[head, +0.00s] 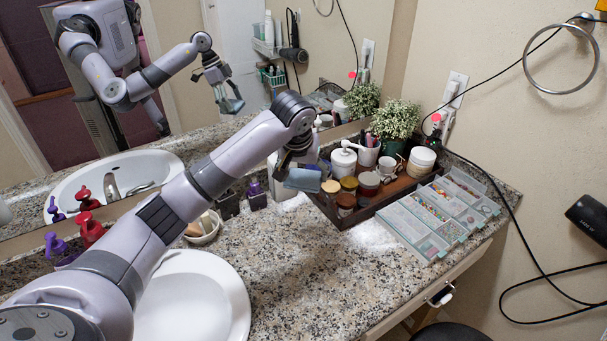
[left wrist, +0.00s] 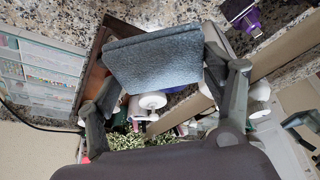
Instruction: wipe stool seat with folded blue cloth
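The folded blue cloth (head: 303,180) is held above the counter, near the left end of the dark tray. In the left wrist view the cloth (left wrist: 155,60) spans the space between the two fingers of my left gripper (left wrist: 165,90), touching both. My left gripper (head: 299,160) shows small in the head view, shut on the cloth. A dark rounded surface, seemingly the stool seat (head: 450,333), shows only in part at the bottom edge of the head view, far below and right of the cloth. My right gripper is in neither view.
The dark tray (head: 345,217) holds jars, cups and a plant (head: 396,119). A clear bead organizer (head: 437,215) stands at its right. A sink basin (head: 195,300) lies left, beside bare granite counter (head: 300,285). A cable hangs down the right wall. The mirror reflects my arm.

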